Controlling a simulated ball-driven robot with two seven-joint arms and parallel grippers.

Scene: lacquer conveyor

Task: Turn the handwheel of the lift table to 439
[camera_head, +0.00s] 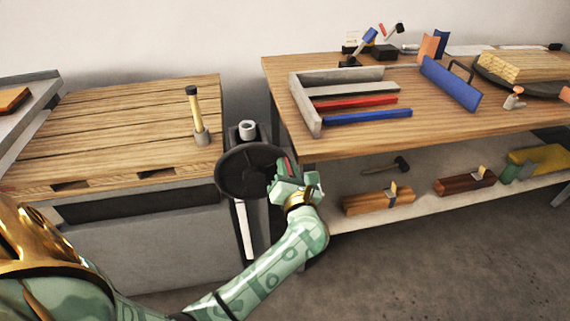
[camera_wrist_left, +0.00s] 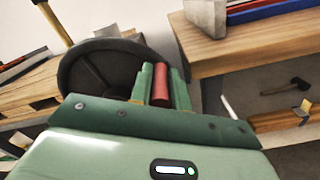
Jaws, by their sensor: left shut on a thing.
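The black handwheel (camera_head: 240,172) stands on a dark column beside the lift table (camera_head: 130,115), which has a plank top. In the left wrist view the handwheel (camera_wrist_left: 95,72) fills the upper left. Its red handle (camera_wrist_left: 160,85) sits between the two fingers of my left gripper (camera_wrist_left: 162,88), which is shut on it. In the head view my left gripper (camera_head: 288,174) is at the wheel's right side, and only a sliver of the red handle (camera_head: 288,164) shows. I cannot read a number on any scale. My right gripper is not in view.
A wooden workbench (camera_head: 300,75) stands to the right, with a grey frame (camera_head: 305,105), red and blue bars and a blue plate (camera_head: 450,85) on top. Its lower shelf holds planes and a hammer (camera_head: 385,165). A yellow-handled tool (camera_head: 195,110) stands on the lift table.

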